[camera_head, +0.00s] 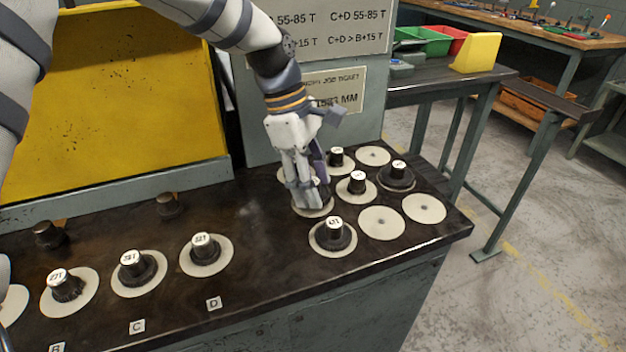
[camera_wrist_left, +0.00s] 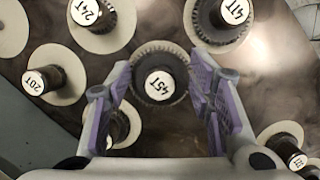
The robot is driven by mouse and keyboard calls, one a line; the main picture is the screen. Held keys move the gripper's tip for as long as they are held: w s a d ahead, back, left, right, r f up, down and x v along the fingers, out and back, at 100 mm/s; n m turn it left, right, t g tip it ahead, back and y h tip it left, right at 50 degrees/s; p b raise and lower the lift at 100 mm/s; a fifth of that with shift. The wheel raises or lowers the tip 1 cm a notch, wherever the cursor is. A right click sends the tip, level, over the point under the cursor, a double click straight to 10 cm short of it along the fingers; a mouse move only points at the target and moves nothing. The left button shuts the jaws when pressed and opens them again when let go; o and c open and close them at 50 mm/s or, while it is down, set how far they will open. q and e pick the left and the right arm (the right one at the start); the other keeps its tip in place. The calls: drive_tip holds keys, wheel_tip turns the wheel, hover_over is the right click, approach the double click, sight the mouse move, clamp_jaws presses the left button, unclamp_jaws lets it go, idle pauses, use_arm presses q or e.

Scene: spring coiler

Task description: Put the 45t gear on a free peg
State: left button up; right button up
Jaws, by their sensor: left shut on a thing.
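The 45T gear (camera_wrist_left: 160,84) is a dark toothed gear with a white-capped hub, seen between the fingers in the left wrist view. My left gripper (camera_wrist_left: 164,100) is shut on it. In the head view the left gripper (camera_head: 312,205) points down over a white disc (camera_head: 318,212) at the right part of the bench, and its fingers hide the gear. Its height above the bench is hard to tell. Two dark stubs without white caps, possibly bare pegs, stand at the back left (camera_head: 48,234) and back middle (camera_head: 168,206). My right gripper is not in view.
Capped gears stand close around the gripper, one in front (camera_head: 333,234) and others to its right (camera_head: 357,184). Empty white discs (camera_head: 381,223) lie at the right end. Gears at labels B, C and D line the front (camera_head: 132,266). A yellow panel (camera_head: 120,90) rises behind.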

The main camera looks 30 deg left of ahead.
use_arm(q)
drive_tip(key=shift+f, duration=0.6)
idle(0.7)
drive_tip(key=o, duration=1.5)
drive_tip(key=d+v, duration=0.1)
drive_tip(key=v, duration=1.1)
drive_tip(key=d+r+p+v, duration=0.1)
drive_tip(key=d+v, duration=0.1)
drive_tip(key=v, duration=1)
drive_tip(key=shift+d+r, duration=0.25)
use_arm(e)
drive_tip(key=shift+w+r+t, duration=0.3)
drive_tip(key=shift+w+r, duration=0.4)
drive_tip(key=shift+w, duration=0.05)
use_arm(q)
drive_tip(key=shift+w, duration=0.1)
